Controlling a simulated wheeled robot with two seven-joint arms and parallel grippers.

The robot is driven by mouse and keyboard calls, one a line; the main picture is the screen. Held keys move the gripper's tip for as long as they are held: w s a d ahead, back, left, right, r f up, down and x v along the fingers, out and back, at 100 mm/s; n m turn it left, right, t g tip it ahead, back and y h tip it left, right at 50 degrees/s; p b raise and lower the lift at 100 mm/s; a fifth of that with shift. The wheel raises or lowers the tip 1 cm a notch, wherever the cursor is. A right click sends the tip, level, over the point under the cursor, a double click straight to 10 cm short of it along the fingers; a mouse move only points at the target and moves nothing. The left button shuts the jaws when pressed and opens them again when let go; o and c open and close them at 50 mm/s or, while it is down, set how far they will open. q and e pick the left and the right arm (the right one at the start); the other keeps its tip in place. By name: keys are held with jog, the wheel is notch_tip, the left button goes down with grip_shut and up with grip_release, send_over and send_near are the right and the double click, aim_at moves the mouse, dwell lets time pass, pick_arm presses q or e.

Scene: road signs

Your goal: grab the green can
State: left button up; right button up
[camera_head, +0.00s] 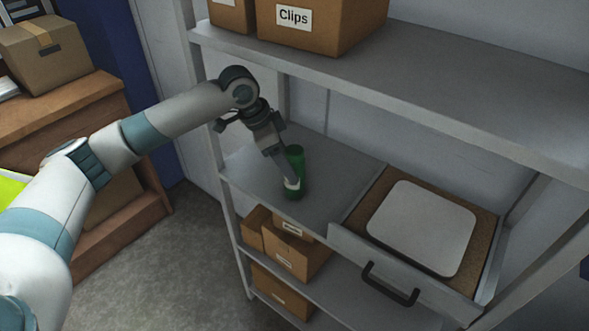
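A green can (297,159) stands upright on the left part of the grey middle shelf (331,178). My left arm comes in from the left, and its gripper (289,182) is at the can, pointing down. A finger lies in front of the can's left side and covers part of it. The other finger is hard to make out, so I cannot tell whether the gripper is closed on the can. My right gripper is not in view.
A drawer-like tray (341,231) with a black handle holds a pale rounded slab (422,226) right of the can. The upper shelf (440,75) carries a box labelled Clips (335,22). Cardboard boxes (292,251) sit below. A wooden cabinet (50,120) stands at left.

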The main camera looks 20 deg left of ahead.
aim_at(299, 171)
pick_arm(q)
jog(key=shift+w+d, duration=0.2)
jog(key=shift+d, duration=0.1)
jog(key=shift+d, duration=0.1)
jog(key=shift+w+d, duration=0.15)
jog(key=shift+d, duration=0.1)
jog(key=shift+w+d+f+p, duration=0.1)
jog(key=shift+d+f+p, duration=0.05)
jog(key=shift+p, duration=0.25)
jog(key=shift+p+x, duration=0.8)
jog(key=shift+x, duration=1.6)
jog(key=c, duration=1.5)
jog(key=shift+o, duration=0.2)
jog(key=shift+r, duration=0.2)
